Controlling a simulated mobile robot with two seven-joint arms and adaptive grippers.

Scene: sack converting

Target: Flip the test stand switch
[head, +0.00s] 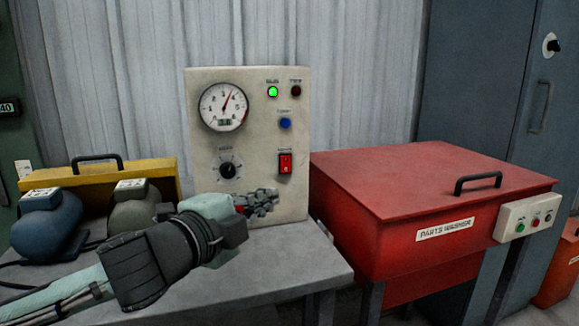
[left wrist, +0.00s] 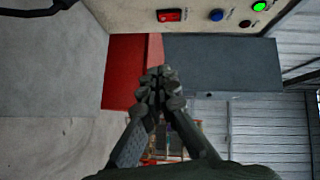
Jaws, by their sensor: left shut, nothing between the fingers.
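The test stand (head: 247,140) is a cream panel standing on a grey bench. It carries a round dial gauge (head: 224,107), a black knob (head: 229,169), a blue button (head: 285,123), a lit green lamp (head: 272,91) and a dark red lamp (head: 296,91). The red rocker switch (head: 285,162) sits at the panel's lower right; it also shows in the left wrist view (left wrist: 170,15). My left gripper (head: 268,199) is shut and empty, in front of the panel and below the switch in the head view. In the left wrist view its fingertips (left wrist: 160,78) are together, apart from the switch. My right gripper is out of view.
A red parts washer (head: 430,200) with a black lid handle stands right of the bench. Two motors (head: 47,222) and a yellow case (head: 100,178) stand on the bench's left. The bench top (head: 290,262) is bare at the front right. A blue-grey cabinet (head: 470,80) stands behind.

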